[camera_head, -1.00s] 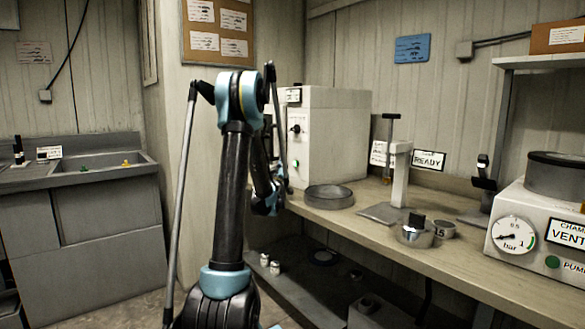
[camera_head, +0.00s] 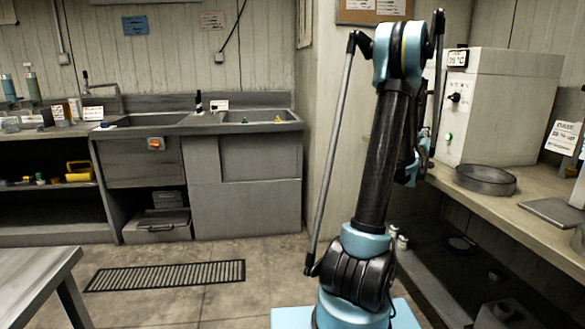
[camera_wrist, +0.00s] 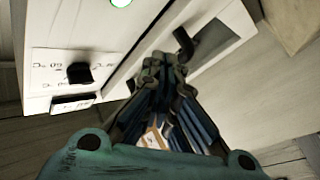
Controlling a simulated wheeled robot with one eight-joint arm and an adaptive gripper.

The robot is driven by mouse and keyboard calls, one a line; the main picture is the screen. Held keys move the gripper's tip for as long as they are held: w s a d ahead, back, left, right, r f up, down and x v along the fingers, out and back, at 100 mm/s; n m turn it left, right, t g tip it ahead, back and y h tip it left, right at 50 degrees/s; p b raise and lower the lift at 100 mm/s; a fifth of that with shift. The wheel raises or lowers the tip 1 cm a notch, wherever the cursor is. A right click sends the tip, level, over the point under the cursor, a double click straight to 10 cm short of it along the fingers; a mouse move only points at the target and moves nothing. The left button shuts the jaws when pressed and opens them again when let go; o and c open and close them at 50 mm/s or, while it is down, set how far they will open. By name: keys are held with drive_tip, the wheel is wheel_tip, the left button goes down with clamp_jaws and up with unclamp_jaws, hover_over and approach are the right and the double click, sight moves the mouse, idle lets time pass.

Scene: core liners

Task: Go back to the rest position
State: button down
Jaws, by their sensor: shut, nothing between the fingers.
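My gripper (camera_wrist: 163,68) shows in the wrist view with its fingers together and nothing between them. Beyond the fingertips is a white cabinet face with a black knob (camera_wrist: 79,73), a dark handle (camera_wrist: 186,42) and a lit green button (camera_wrist: 121,2). I cannot tell whether the fingertips touch it. In the head view my arm stands upright right of centre, and its gripper is hidden behind the arm links. The white oven-like box (camera_head: 505,115) stands on the bench behind the arm.
A round grey pan (camera_head: 486,180) sits on the right bench (camera_head: 535,208). A sink counter (camera_head: 240,165) stands along the back wall. A grey table (camera_head: 35,275) cuts into the lower left. A floor grate (camera_head: 165,276) lies on otherwise open floor between the table and my base.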

drive_tip(key=a+f+n+y, duration=0.1)
drive_tip(key=a+y, duration=0.4)
drive_tip(key=a, duration=0.9)
drive_tip(key=s+a+f+n+g+y, duration=0.1)
drive_tip(key=s+a+f+g+y, duration=0.2)
drive_tip(key=a, duration=0.5)
drive_tip(key=s+a+f+g+y, duration=0.15)
drive_tip(key=s+a, duration=0.25)
drive_tip(key=a, duration=0.4)
drive_tip(key=s+a+f+g+y, duration=0.1)
drive_tip(key=s+a+f+g, duration=0.2)
drive_tip(key=s, duration=0.8)
drive_tip(key=s+a+f+g+y, duration=0.1)
drive_tip(key=s+a+f+g, duration=0.2)
drive_tip(key=s+a+f, duration=0.4)
drive_tip(key=s+a+f+n+g+y, duration=0.1)
drive_tip(key=s+a+f, duration=0.5)
drive_tip(key=s, duration=1)
drive_tip(key=shift+s+a+g+y, duration=0.35)
drive_tip(key=shift+a+g+y, duration=0.2)
drive_tip(key=shift+a+g, duration=0.3)
